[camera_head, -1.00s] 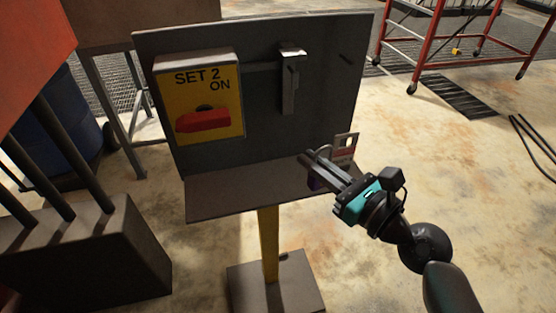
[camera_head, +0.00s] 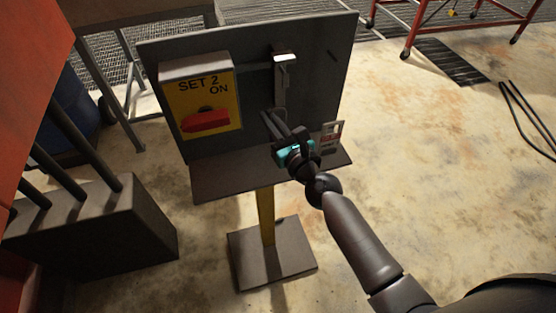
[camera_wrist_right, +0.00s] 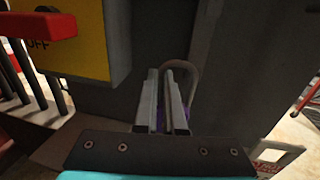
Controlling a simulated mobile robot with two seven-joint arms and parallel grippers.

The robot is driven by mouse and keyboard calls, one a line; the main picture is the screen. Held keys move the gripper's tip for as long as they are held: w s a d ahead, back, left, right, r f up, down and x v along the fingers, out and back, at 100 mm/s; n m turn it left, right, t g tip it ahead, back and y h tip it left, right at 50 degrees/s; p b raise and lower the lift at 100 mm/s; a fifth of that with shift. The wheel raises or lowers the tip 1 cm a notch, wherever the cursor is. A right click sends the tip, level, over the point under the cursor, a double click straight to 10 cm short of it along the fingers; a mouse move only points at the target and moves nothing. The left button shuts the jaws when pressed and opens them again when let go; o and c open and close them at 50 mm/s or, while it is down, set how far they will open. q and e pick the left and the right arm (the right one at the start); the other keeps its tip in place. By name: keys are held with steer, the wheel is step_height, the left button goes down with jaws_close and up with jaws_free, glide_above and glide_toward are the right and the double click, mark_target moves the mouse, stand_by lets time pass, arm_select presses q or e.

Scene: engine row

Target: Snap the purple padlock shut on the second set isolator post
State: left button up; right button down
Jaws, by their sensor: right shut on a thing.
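The set 2 isolator is a yellow box (camera_head: 186,97) with a red handle (camera_head: 208,121), fixed on a dark upright panel (camera_head: 160,50) above a shelf on a yellow post (camera_head: 265,215). A pale metal bracket (camera_head: 284,78) stands on the panel to the right of the box. My right gripper (camera_head: 267,118) is in front of the panel, below the bracket and right of the handle. In the right wrist view, it is shut on the purple padlock (camera_wrist_right: 188,114); the fingers hide most of its body. The grey shackle (camera_wrist_right: 190,72) arches beyond the fingertips. My left gripper is not in view.
A red and white tag (camera_head: 332,134) stands at the shelf's right end. A grey block with dark bars (camera_head: 95,230) stands at the left. A red trolley (camera_head: 440,20) is behind at the right. The floor to the right is mostly clear.

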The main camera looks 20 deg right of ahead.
step_height(320, 180, down, 4)
steer(key=b, duration=0.3)
steer(key=shift+f+b, duration=0.25)
steer(key=shift+b, duration=0.1)
steer(key=shift+f+b, duration=1.65)
steer(key=shift+f, duration=0.9)
steer(key=shift+f, duration=0.2)
steer(key=c, duration=1.5)
jaws_free()
steer(key=o, duration=0.5)
